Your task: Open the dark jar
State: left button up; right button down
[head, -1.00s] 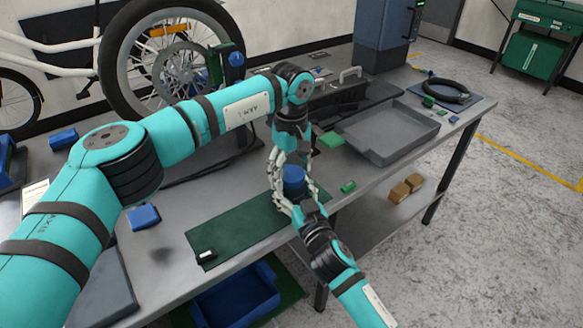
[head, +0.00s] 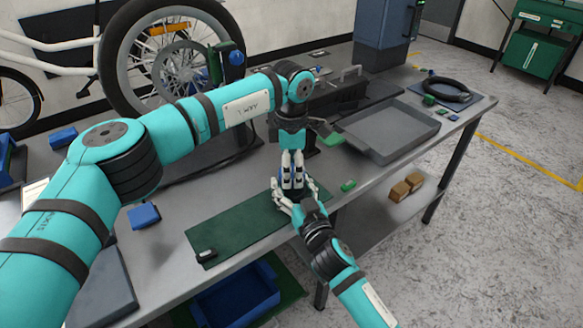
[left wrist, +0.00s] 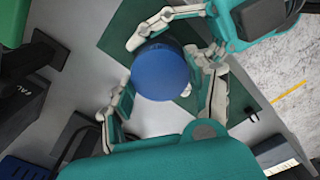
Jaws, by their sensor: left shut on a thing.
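The dark jar (left wrist: 160,73) shows in the left wrist view as a round, dark blue top, standing upright near the green mat. In the head view it is mostly hidden behind fingers. My left gripper (head: 292,184) comes down from above and is shut on the jar's top, one finger on each side. My right gripper (head: 297,199) reaches in from the front right, with its fingers around the jar lower down. The jar's body is hidden, so I cannot tell whether the lid has come loose.
The green mat (head: 235,228) lies at the table's front edge, with a small black-and-white item (head: 206,255) on it. A small green block (head: 348,186) is right of the jar. A grey tray (head: 390,132) stands behind. A blue bin (head: 235,298) sits below.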

pick_arm(q)
jog(key=n, duration=0.6)
jog(key=shift+n, duration=0.3)
jog(key=n, duration=1.5)
jog(key=shift+n, duration=0.3)
jog(key=shift+d, duration=0.1)
jog(key=shift+r, duration=0.25)
jog(key=shift+r, duration=0.9)
jog(key=shift+r, duration=0.1)
